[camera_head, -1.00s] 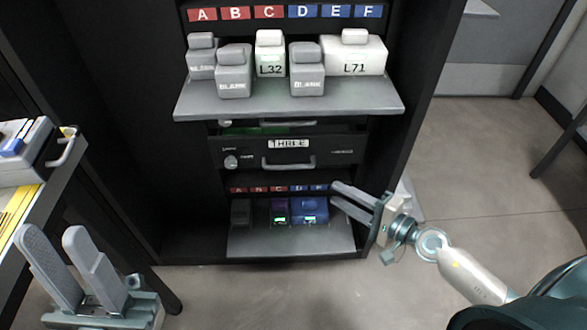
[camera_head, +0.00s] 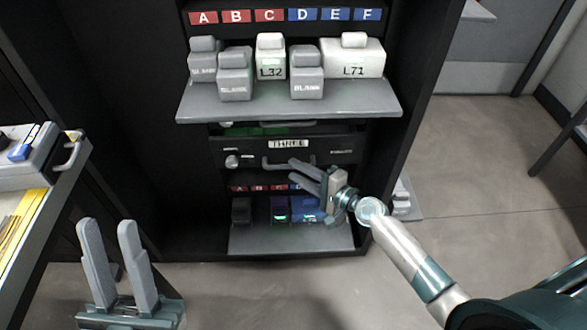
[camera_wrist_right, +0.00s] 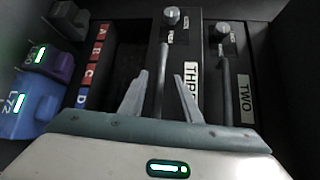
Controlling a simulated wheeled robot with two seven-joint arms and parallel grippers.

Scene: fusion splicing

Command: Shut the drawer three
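Drawer three (camera_head: 240,146) is a black front labelled THREE, with a knob at left and a bar handle (camera_head: 268,165). A green strip shows above its top edge, and the front seems to stand a little forward; how far out is unclear. My right gripper (camera_head: 293,170) is open in front of the handle. In the right wrist view, the handle (camera_wrist_right: 161,80) shows between the spread fingers of my right gripper (camera_wrist_right: 160,90); contact cannot be told. My left gripper (camera_head: 107,232) is open and empty at lower left, away from the cabinet.
A grey shelf (camera_head: 290,108) with grey and white blocks juts out above the drawer. A lower shelf (camera_head: 290,240) holds dark, purple and blue modules just below my right gripper. Drawer two (camera_wrist_right: 230,75) adjoins drawer three. A cart (camera_head: 60,190) stands at left. Floor is clear at right.

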